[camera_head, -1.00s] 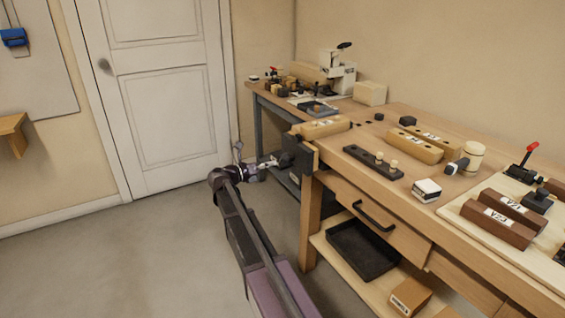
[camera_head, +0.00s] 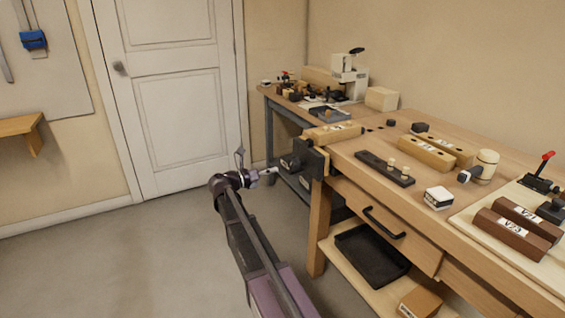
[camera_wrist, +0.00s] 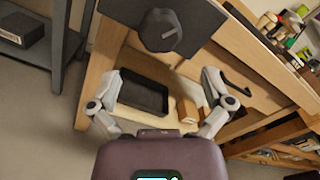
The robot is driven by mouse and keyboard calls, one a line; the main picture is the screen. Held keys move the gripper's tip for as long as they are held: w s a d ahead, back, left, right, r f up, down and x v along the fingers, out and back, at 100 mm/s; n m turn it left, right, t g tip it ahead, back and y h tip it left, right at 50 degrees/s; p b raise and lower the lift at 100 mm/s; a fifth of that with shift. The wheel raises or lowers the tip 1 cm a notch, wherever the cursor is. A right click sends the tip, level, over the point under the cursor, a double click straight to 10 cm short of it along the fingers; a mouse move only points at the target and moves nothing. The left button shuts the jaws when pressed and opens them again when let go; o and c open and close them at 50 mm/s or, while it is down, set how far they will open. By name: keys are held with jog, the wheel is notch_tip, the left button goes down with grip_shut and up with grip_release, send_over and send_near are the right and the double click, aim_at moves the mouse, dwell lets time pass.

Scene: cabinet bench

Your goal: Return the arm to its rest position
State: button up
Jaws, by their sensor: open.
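My gripper (camera_head: 264,172) is at the end of my arm, off the left end of the workbench (camera_head: 352,152), close to the black vise (camera_head: 312,160) in the head view. In the wrist view my gripper (camera_wrist: 161,78) has its two fingers spread wide with nothing between them. Beyond the fingers are the vise's dark plate and round knob (camera_wrist: 160,30), and lower down the black tray (camera_wrist: 145,94). The head view cannot settle whether my gripper touches the vise.
The bench has a drawer with a black handle (camera_head: 383,222) and a lower shelf with a black tray (camera_head: 371,254) and a wooden box (camera_head: 420,302). A second table (camera_head: 268,93) stands behind. The floor (camera_head: 120,255) left of my arm is clear.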

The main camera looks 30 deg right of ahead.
jog(key=s+a+f+m+y, duration=0.4)
jog(key=s+f+m+y, duration=0.1)
jog(key=s+f+m, duration=0.2)
jog(key=s+a+f+m+y, duration=0.3)
jog(key=s+f+m+y, duration=0.2)
jog(key=s+f+m, duration=0.25)
jog(key=s+a+f+m+y, duration=0.4)
jog(key=s+a+m+y, duration=0.4)
jog(key=s+a+m, duration=0.4)
notch_tip(320, 180, up, 32)
jog(key=n+p, duration=0.1)
jog(key=p, duration=3.1)
jog(key=shift+w+a+g, duration=0.3)
jog(key=shift+w+a, duration=0.05)
